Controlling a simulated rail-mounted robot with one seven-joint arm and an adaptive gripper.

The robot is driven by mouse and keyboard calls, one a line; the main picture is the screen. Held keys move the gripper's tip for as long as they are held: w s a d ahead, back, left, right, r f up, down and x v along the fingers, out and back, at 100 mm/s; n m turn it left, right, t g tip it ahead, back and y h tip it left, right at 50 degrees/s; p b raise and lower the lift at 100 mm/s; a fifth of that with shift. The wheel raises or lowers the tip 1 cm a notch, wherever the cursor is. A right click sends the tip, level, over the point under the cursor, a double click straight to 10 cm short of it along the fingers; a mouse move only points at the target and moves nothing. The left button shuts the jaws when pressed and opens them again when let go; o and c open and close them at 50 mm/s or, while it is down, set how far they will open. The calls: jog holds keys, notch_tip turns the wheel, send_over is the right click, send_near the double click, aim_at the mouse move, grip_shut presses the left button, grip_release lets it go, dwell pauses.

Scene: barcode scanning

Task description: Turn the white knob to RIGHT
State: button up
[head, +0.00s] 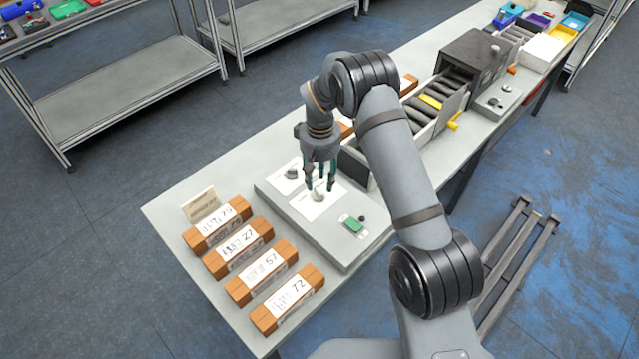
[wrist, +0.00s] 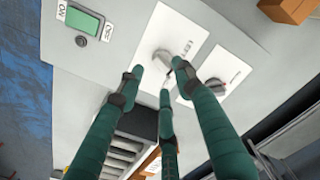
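The white knob (head: 318,196) sits on a white label in the middle of a grey control panel (head: 345,245). In the wrist view the white knob (wrist: 162,58) shows near the fingertips, with partly readable print beside it. Its exact pointing direction is hard to tell. My gripper (head: 320,184) points down just above the knob. In the wrist view my gripper's (wrist: 156,78) three dark green fingers are spread and hold nothing. The knob appears between or just past the tips; I cannot tell whether any finger touches it.
A dark knob (wrist: 213,86) on its own label and a green ON/OFF switch (wrist: 84,20) flank the white knob. Several labelled brown boxes (head: 267,271) lie on the table to the front left. A roller conveyor (head: 432,100) stands behind my arm.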

aim_at(319, 194)
jog(key=shift+f+p, duration=0.35)
jog(key=shift+f, duration=1.4)
jog(key=shift+c, duration=0.5)
jog(key=c, duration=0.7)
grip_shut()
